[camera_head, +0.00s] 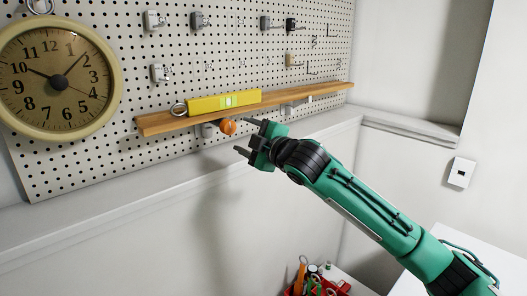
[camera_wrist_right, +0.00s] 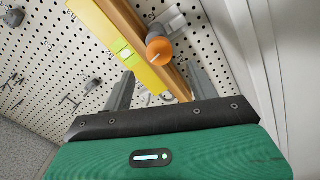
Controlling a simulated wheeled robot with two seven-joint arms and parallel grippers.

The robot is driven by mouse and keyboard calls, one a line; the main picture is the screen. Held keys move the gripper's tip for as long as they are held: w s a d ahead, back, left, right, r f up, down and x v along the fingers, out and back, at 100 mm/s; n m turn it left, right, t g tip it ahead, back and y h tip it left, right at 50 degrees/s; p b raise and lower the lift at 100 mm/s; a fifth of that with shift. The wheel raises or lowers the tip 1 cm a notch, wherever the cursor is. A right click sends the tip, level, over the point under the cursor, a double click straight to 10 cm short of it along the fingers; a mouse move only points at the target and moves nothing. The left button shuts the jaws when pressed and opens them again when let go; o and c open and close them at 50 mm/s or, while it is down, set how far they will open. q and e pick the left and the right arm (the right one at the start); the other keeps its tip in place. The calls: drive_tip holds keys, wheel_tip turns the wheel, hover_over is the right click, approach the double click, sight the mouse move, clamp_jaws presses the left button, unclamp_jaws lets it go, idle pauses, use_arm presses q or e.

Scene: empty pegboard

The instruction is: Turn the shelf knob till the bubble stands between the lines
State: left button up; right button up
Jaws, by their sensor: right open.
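A wooden shelf (camera_head: 310,92) runs across the pegboard. A yellow spirit level (camera_head: 203,105) lies on its left half; its green vial (camera_head: 229,101) shows, but the bubble's place against the lines is too small to read. An orange knob (camera_head: 228,127) sticks out below the shelf. My right gripper (camera_head: 245,137) is open and empty, just right of the knob and apart from it. In the right wrist view the knob (camera_wrist_right: 159,50) appears between and beyond the two fingers (camera_wrist_right: 160,76), with a pale mark on its face. My left gripper is out of view.
A round clock (camera_head: 60,78) hangs left of the shelf. Several grey and black clips (camera_head: 199,20) sit on the pegboard (camera_head: 130,70). A red bin of tools (camera_head: 312,285) stands low down.

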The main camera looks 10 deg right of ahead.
drive_tip(key=b+v, duration=0.2)
drive_tip(key=v, duration=0.4)
drive_tip(key=shift+s+d, duration=0.2)
drive_tip(key=shift+s, duration=0.2)
